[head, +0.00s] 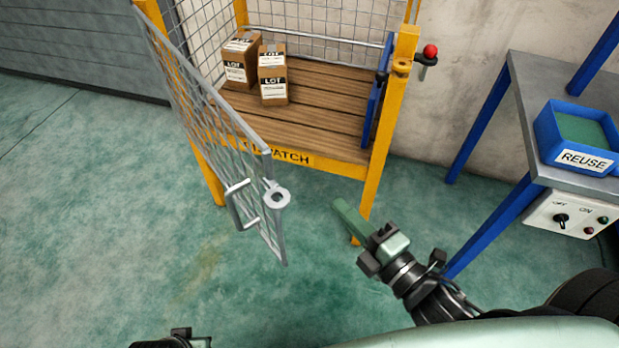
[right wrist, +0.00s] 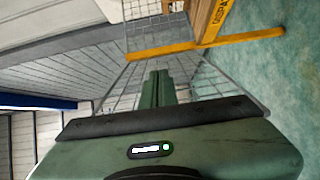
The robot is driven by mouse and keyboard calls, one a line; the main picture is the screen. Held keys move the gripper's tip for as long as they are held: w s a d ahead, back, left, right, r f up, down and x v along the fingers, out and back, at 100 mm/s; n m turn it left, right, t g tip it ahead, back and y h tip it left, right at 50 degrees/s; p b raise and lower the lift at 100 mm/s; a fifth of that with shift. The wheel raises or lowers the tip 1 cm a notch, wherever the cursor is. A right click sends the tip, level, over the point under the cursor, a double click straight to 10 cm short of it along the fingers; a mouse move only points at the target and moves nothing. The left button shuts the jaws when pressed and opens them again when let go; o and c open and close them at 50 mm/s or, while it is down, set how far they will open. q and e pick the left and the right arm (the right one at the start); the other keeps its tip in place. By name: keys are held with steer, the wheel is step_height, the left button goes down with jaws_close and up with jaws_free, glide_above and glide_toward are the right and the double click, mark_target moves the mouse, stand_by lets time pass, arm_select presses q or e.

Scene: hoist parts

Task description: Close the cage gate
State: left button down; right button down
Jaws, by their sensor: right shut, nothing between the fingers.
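The mesh cage gate (head: 215,117) stands swung open toward me from the cage's left post. It has a grey U-shaped handle (head: 243,205) and a round latch eye (head: 277,197) at its free edge. My right gripper (head: 345,212) is shut and empty, right of the gate's free edge and apart from it, in front of the right post (head: 388,120). The right wrist view shows its closed fingers (right wrist: 158,85) with the gate mesh (right wrist: 215,80) beyond. A red-knobbed pin (head: 430,52) is on the right post. Only a dark part of my left arm's end shows at the bottom edge; its fingers are hidden.
A blue panel (head: 377,95) stands inside the right post. A bench (head: 530,95) with a blue REUSE bin (head: 585,160) and switch box (head: 570,216) is at right. Green floor is clear at left.

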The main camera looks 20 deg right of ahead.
arm_select(q)
steer(key=shift+a+r, duration=0.3)
steer(key=shift+r, duration=0.1)
arm_select(e)
steer(key=x, duration=1)
steer(key=shift+a+r, duration=0.15)
steer(key=shift+a, duration=0.05)
arm_select(q)
steer(key=shift+s+f, duration=0.15)
stand_by(0.8)
steer(key=shift+r, duration=0.2)
arm_select(e)
steer(key=shift+s, duration=0.15)
